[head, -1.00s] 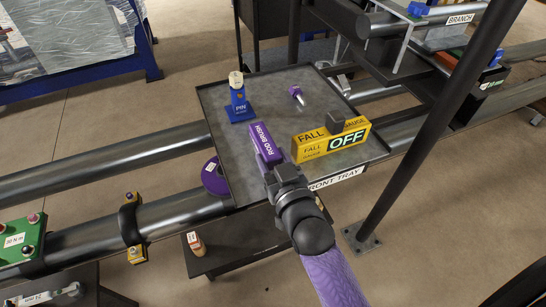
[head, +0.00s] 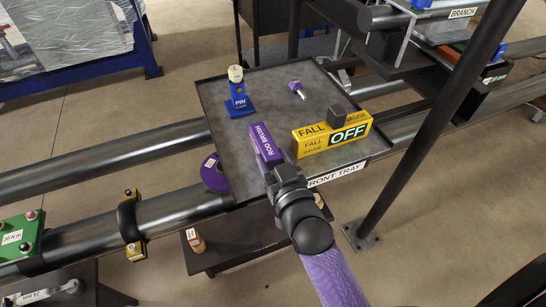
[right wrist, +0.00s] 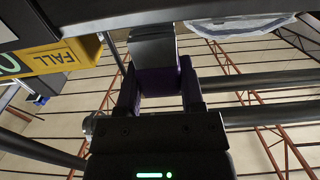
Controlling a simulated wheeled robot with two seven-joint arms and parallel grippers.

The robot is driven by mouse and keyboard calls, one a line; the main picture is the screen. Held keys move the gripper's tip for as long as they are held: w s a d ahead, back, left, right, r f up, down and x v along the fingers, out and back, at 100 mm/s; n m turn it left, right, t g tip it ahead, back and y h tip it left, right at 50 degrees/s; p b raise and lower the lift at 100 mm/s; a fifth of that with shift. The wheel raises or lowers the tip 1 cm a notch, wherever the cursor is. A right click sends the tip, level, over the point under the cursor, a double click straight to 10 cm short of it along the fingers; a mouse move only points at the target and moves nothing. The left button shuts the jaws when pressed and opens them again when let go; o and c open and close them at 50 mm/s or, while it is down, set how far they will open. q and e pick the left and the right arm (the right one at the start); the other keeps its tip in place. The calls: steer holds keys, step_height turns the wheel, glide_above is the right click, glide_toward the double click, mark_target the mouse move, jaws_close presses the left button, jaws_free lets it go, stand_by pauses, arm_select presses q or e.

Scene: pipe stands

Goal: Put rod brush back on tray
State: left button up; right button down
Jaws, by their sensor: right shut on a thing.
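The purple rod brush (head: 264,145), labelled ROD BRUSH, is held by my right gripper (head: 274,166). In the head view it overlaps the near-middle part of the grey front tray (head: 240,178). I cannot tell whether it touches the tray floor. In the right wrist view the purple body (right wrist: 158,80) sits between the fingers, with a grey block at its far end. My left gripper is not in view.
On the tray stand a blue PIN holder (head: 239,103), a yellow FALL gauge box (head: 331,136) marked OFF, and a small purple-headed piece (head: 298,89). A purple disc (head: 214,173) is at the tray's left edge. A black post (head: 433,125) stands right.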

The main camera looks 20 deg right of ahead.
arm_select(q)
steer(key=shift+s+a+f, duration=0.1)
arm_select(e)
steer(key=shift+f, duration=0.1)
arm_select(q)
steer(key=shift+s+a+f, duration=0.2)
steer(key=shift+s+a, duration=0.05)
arm_select(e)
steer(key=shift+f, duration=0.35)
arm_select(q)
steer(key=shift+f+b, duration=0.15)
steer(key=shift+b, duration=0.3)
arm_select(e)
steer(key=shift+f, duration=0.25)
steer(key=shift+f, duration=0.15)
steer(key=shift+c, duration=0.9)
jaws_free()
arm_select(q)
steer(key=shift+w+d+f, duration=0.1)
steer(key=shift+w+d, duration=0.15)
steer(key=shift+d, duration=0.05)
arm_select(e)
steer(key=shift+o, duration=0.2)
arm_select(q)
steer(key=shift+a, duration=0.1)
